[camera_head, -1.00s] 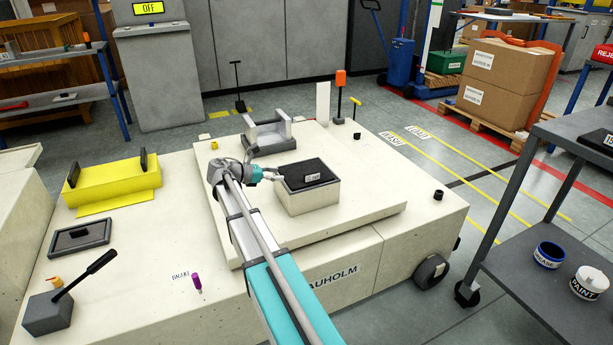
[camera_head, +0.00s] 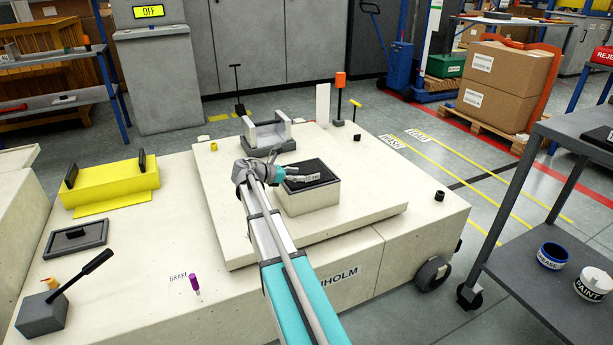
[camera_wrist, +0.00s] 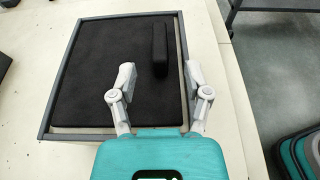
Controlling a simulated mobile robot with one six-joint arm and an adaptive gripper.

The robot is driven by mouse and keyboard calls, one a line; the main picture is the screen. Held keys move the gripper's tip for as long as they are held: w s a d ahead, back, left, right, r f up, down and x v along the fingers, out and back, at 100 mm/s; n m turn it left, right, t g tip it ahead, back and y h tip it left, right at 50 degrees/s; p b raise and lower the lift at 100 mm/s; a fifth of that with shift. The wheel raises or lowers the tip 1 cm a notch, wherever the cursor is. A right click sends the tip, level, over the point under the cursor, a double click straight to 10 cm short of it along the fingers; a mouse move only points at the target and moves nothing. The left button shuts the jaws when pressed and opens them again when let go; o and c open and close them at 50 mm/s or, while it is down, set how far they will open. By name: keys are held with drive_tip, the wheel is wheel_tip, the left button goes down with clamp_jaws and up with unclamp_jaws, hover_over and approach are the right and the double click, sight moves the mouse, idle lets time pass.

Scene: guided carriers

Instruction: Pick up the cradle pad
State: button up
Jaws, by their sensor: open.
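The cradle pad (camera_head: 307,168) looks like a flat black pad with a small upright black grip bar. It lies on top of a cream block on the carrier's raised deck. In the wrist view the pad (camera_wrist: 105,75) fills a grey-rimmed recess, and its grip bar (camera_wrist: 160,50) stands toward the right. My gripper (camera_head: 288,172) is over the pad's near left part in the head view. In the wrist view my gripper (camera_wrist: 160,76) is open, with one finger on each side of the bar's line. The bar is mostly ahead of the fingertips, and contact cannot be told.
A grey cradle (camera_head: 268,137) stands behind the block on the deck. A yellow holder (camera_head: 112,186), a grey tray (camera_head: 77,238) and a lever box (camera_head: 45,312) are at left. A grey shelf cart (camera_head: 560,230) is at right. The deck's front right (camera_head: 365,205) is clear.

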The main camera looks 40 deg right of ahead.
sight(310, 173)
drive_tip(key=shift+b+x, duration=0.8)
drive_tip(key=shift+x, duration=1.8)
clamp_jaws()
